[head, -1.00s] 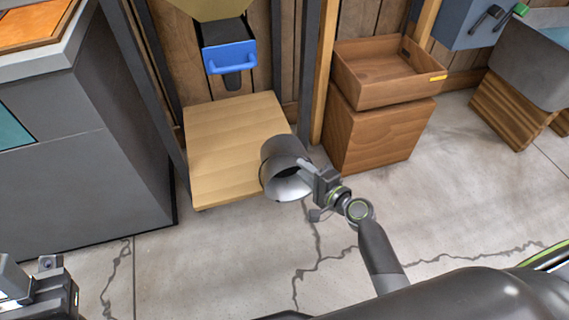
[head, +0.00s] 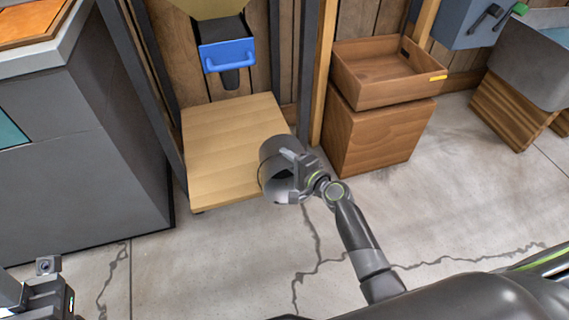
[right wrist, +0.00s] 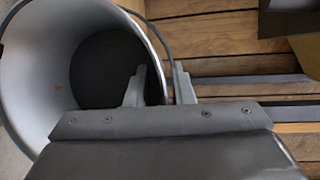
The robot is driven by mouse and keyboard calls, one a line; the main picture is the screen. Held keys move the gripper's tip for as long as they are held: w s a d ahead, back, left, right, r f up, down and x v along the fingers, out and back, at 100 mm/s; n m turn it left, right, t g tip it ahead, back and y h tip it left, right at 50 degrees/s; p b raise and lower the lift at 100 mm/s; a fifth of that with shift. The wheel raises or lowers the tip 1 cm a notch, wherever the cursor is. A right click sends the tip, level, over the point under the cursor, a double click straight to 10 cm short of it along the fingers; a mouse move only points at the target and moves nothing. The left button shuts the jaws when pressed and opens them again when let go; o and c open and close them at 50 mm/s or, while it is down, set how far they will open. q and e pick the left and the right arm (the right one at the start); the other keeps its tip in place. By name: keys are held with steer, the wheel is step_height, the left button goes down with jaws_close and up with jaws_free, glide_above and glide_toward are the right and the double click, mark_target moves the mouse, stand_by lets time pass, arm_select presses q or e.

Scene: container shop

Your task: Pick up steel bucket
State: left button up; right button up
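The steel bucket (head: 270,160) is a grey metal bucket at the front right corner of a low wooden platform (head: 215,150). It looks tilted, its mouth towards me. My right gripper (head: 292,170) is at its mouth. In the right wrist view the bucket (right wrist: 30,75) fills the left side. There my right gripper (right wrist: 160,88) is open, one finger inside the mouth and the other outside, with the rim between them. A gap shows beside the rim. My left gripper (head: 42,295) is at the lower left, far from the bucket; its fingers are unclear.
A grey cabinet (head: 80,150) stands on the left. A wooden tray (head: 375,85) sits on a wooden box (head: 370,140) on the right. The cracked concrete floor (head: 230,260) in front is clear.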

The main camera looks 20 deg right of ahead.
jaws_close()
steer(key=shift+r, duration=0.1)
stand_by(1.1)
